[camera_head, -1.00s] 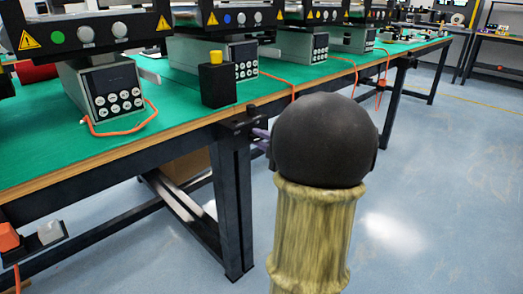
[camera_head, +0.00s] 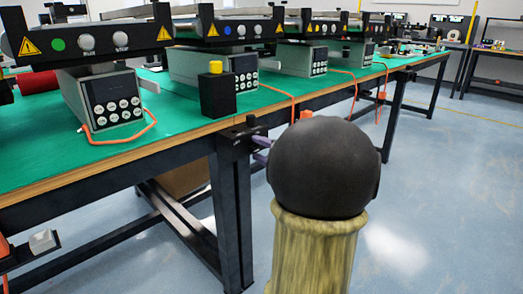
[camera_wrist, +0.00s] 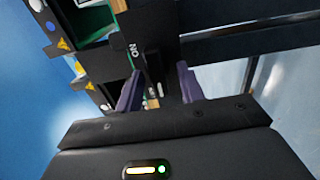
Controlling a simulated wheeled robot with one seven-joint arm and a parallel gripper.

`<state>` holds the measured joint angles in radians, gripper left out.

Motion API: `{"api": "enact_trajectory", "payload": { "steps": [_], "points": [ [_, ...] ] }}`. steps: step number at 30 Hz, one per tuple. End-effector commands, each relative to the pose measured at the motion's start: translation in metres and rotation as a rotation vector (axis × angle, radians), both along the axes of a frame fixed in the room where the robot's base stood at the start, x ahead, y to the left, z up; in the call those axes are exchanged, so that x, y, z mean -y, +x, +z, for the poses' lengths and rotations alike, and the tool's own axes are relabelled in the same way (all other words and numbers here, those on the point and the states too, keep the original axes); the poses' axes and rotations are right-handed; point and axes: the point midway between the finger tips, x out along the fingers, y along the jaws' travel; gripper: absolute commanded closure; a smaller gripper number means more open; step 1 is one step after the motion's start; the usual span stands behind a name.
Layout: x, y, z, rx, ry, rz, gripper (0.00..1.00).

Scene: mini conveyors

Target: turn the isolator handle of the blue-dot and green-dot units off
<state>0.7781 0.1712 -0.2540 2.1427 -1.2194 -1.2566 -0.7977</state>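The green-dot unit (camera_head: 110,66) is at the left on the table, with its green dot (camera_head: 58,44) on the black front bar. The blue-dot unit (camera_head: 205,66) is to its right, with its blue dot (camera_head: 228,30); that dot also shows in the wrist view (camera_wrist: 50,26). A black isolator bracket (camera_head: 238,140) sits at the table edge below the blue-dot unit. Its dark face with "ON" lettering (camera_wrist: 133,50) shows in the wrist view; the handle's position is unclear there. My gripper (camera_wrist: 160,86) has purple fingers spread apart, close in front of this face. My arm partly hides it in the head view (camera_head: 262,150).
A black box with a yellow button (camera_head: 216,90) stands on the green tabletop. Orange cables hang over the table edge. An orange part and a pale block (camera_head: 42,240) sit on a black bracket at lower left. The blue floor at right is clear.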

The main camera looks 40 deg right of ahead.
Motion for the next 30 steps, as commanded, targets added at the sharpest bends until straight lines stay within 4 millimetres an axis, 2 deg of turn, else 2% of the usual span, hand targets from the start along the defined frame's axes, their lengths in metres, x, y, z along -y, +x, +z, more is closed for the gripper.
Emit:
{"api": "enact_trajectory", "payload": {
  "steps": [8, 13, 30],
  "points": [
    [0.0, -0.001, 0.002, 0.003, 0.0, 0.0, 0.62],
    [0.002, -0.016, 0.003, 0.002, 0.001, -0.003, 0.62],
    [0.01, -0.126, 0.003, 0.001, 0.003, -0.002, 0.62]
  ]
}}
